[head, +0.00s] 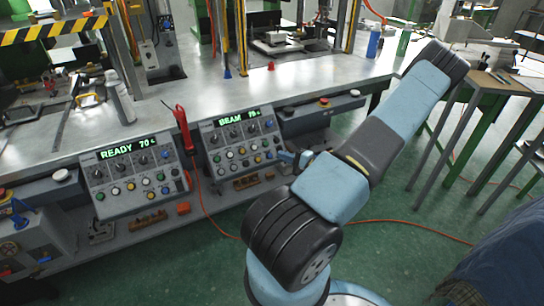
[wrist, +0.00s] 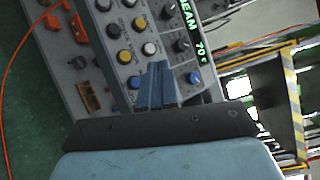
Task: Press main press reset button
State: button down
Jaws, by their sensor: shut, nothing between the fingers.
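Two grey control panels face me in the head view. The left panel (head: 133,176) reads "READY 70" in green, the right panel (head: 241,143) reads "BEAM 70". Both carry dark knobs and rows of coloured buttons. Their labels are too small to read, so I cannot tell which is the reset button. My gripper (head: 293,158) is at the right panel's lower right side. In the wrist view my gripper (wrist: 157,75) is shut and empty, its blue fingers pointing at the panel (wrist: 165,15). A blue button (wrist: 194,78) and another blue button (wrist: 134,82) flank the fingers. Contact cannot be judged.
A metal workbench (head: 200,95) stands behind the panels. A red handheld tool (head: 181,122) stands between the panels, with an orange cable (head: 202,195) running to the floor. A lower shelf (head: 130,235) holds small parts.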

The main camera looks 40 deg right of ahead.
aim_at(270, 156)
dwell(0.3)
jog(key=w+d+f, duration=0.1)
jog(key=w+f, duration=0.4)
jog(key=w, duration=0.1)
jog(key=shift+w+d+f, duration=0.3)
jog(key=shift+f, duration=0.05)
jog(key=shift+w, duration=0.15)
dwell(2.1)
jog(key=shift+w+f, duration=0.2)
jog(key=shift+w, duration=0.05)
jog(key=shift+w+d+f, duration=0.1)
jog(key=shift+w+f, duration=0.15)
jog(key=shift+w, duration=0.05)
dwell(1.0)
jog(key=shift+s, duration=0.1)
jog(key=shift+s+r, duration=0.55)
dwell(0.4)
